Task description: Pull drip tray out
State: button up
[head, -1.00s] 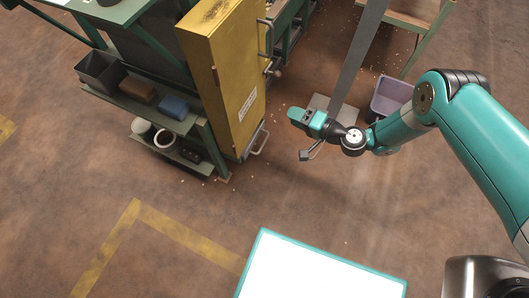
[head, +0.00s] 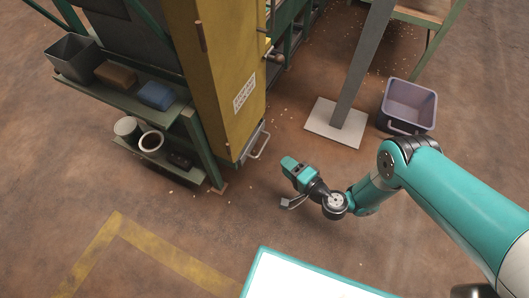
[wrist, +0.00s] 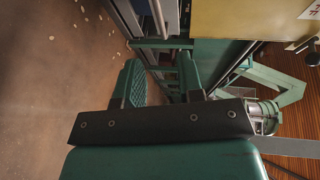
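The tall yellow cabinet (head: 215,70) has a pale metal loop handle (head: 259,146) low on its front edge, near the floor. This looks like the drip tray's handle; the tray body is hidden under the cabinet. My gripper (head: 288,166) is low over the floor, just right of and nearer than that handle, and apart from it. In the wrist view, the two fingers of my gripper (wrist: 161,78) stand apart with nothing between them.
A green shelf unit (head: 130,100) with bins stands left of the cabinet. A grey post on a pale base plate (head: 335,122) and a purple-grey crate (head: 408,105) stand to the right. Floor around my gripper is clear apart from scattered nuts.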

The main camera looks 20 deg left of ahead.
aim_at(263, 146)
jog(key=shift+b+x, duration=5.95)
jog(key=shift+b, duration=0.1)
